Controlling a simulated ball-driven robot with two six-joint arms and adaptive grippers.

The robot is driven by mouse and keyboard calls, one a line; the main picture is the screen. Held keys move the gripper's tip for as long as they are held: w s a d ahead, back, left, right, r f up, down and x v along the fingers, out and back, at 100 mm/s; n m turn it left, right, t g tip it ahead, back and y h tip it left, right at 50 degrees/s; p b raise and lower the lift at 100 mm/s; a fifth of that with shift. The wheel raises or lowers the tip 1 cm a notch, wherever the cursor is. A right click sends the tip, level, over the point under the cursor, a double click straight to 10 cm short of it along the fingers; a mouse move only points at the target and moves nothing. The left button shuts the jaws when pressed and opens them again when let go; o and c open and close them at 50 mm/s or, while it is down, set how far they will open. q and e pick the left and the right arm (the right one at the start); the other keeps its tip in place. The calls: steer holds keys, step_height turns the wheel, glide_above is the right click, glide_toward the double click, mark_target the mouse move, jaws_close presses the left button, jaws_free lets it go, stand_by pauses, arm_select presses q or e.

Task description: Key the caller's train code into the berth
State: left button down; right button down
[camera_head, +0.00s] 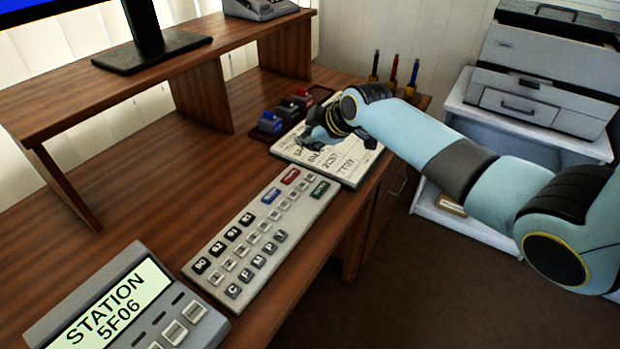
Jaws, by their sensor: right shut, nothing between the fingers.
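A grey caller unit (128,305) at the bottom left has a lit screen reading "STATION 5F06". A pale key panel (212,249) lies to its right on the desk. It has black keys along one side, grey keys including letters, and blue, red and green keys at its far end. A white pad (356,165) with handwritten codes, among them "2C57", lies beyond the panel. My right gripper (309,142) is shut and empty over the pad's left part, hiding some writing. I cannot tell whether it touches the pad. My left gripper is out of view.
Several stamps, one a blue stamp (271,123), stand in a tray behind the pad. Upright pens (393,72) stand farther right. A wooden shelf (120,80) with a monitor spans the back. A printer (545,70) stands at right. The desk left of the panel is clear.

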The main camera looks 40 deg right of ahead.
steer(key=b, duration=0.6)
glide_above(308, 178)
step_height(308, 178, down, 7)
steer(key=shift+f, duration=0.1)
steer(key=shift+w+f, duration=0.1)
steer(key=shift+f, duration=0.3)
stand_by(0.6)
steer(key=shift+f+b, duration=0.35)
steer(key=shift+b, duration=0.05)
steer(key=shift+f+b, duration=0.3)
steer(key=shift+f, duration=0.1)
stand_by(0.4)
steer(key=shift+r, duration=0.1)
steer(key=shift+r+p, duration=0.8)
steer(key=shift+p, duration=0.05)
steer(key=shift+f, duration=0.1)
